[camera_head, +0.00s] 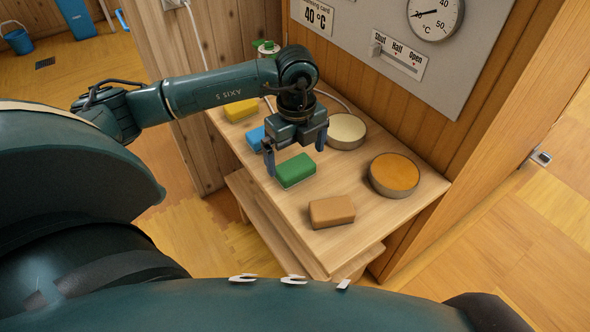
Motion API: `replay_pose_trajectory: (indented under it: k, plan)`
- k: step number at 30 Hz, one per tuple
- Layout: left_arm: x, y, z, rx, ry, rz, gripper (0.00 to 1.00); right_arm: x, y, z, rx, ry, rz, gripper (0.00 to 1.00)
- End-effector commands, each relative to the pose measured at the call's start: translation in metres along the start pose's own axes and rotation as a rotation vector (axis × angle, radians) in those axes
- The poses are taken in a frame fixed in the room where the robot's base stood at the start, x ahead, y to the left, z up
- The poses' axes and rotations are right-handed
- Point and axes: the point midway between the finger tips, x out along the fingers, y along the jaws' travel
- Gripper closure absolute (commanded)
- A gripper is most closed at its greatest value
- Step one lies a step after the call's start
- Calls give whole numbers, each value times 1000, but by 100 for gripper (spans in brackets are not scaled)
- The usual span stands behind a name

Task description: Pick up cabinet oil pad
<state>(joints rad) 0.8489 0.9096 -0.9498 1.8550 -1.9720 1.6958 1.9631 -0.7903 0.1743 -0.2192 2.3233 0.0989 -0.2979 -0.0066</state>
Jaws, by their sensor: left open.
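Several coloured blocks that look like pads sit on a wooden bench (367,215): a yellow block (241,110), a blue block (255,138), a green block (296,171) and a brown block (332,211). No label shows which one is the cabinet oil pad. My left gripper (296,154) is open and empty, pointing down over the bench. Its fingers appear just behind and above the green block, apart from each other. It partly hides the blue block. I cannot tell how high the fingertips are. My right gripper is not in view.
A round tin with cream contents (346,130) and a round tin with orange contents (394,175) stand along the wall side of the bench. A grey panel (400,50) with a dial and a slider is on the wall behind. A green-topped jar (266,48) stands at the back.

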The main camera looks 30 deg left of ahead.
Motion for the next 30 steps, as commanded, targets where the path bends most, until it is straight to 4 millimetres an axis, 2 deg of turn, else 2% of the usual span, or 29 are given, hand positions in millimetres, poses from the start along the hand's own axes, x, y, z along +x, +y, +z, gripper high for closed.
replay_pose_trajectory:
  k: [3, 7, 17, 30]
  plan:
    - [21, 3, 1, -1, 1, 5, 0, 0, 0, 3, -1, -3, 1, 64]
    - [38, 3, 1, 1, 1, 4, 0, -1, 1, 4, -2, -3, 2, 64]
    - [43, 2, 1, 1, 1, 1, 1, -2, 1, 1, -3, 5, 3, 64]
    - [43, 2, 1, 1, 1, 1, 37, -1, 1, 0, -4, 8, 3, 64]
